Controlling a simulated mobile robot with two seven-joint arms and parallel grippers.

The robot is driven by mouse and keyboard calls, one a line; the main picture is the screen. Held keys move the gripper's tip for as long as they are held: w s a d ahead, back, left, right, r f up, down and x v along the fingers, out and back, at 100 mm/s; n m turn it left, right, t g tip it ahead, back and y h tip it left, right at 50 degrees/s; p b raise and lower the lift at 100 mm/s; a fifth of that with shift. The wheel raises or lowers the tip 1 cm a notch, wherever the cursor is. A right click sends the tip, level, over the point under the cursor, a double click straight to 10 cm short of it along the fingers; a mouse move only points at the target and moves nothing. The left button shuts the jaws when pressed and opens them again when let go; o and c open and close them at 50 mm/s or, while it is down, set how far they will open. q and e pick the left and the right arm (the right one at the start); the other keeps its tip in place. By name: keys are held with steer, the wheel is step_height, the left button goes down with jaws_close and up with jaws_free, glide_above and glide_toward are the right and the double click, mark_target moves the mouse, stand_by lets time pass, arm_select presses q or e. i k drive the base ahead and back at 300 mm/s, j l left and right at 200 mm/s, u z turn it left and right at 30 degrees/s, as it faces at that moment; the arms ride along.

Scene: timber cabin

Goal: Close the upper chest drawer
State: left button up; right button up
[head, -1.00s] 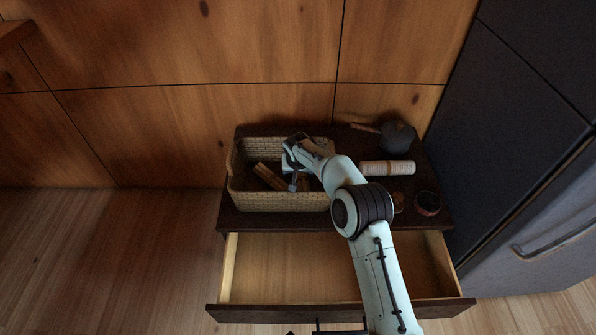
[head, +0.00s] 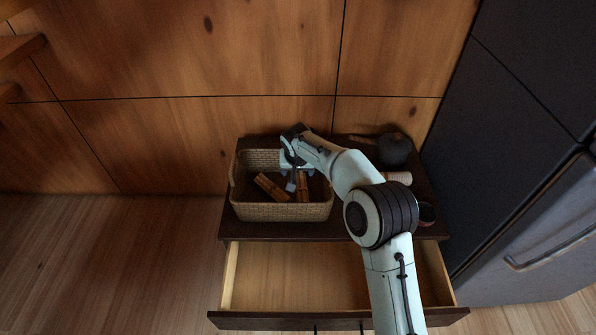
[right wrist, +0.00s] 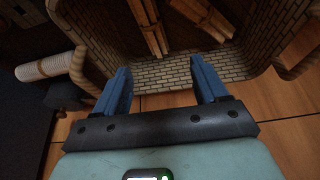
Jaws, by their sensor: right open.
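The upper chest drawer (head: 300,274) stands pulled out and looks empty in the head view. Its dark front panel (head: 270,320) runs along the bottom of the picture, partly hidden by my right arm. My right gripper (head: 293,181) is over the woven basket (head: 280,212) on top of the chest (head: 300,231), behind the drawer. In the right wrist view its two blue fingers (right wrist: 161,88) are apart with nothing held between them, and the basket wall (right wrist: 160,72) shows beyond them. My left gripper is out of view.
Wooden bundles (head: 270,187) lie in the basket. A dark round pot (head: 395,150), a pale roll (head: 398,178) and a small bowl (head: 427,213) stand on the chest to the right. A dark fridge-like cabinet (head: 530,160) is close on the right. The floor at left is clear.

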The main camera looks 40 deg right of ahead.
mark_target(315, 287)
steer(key=k+j, duration=0.75)
steer(key=j, duration=0.25)
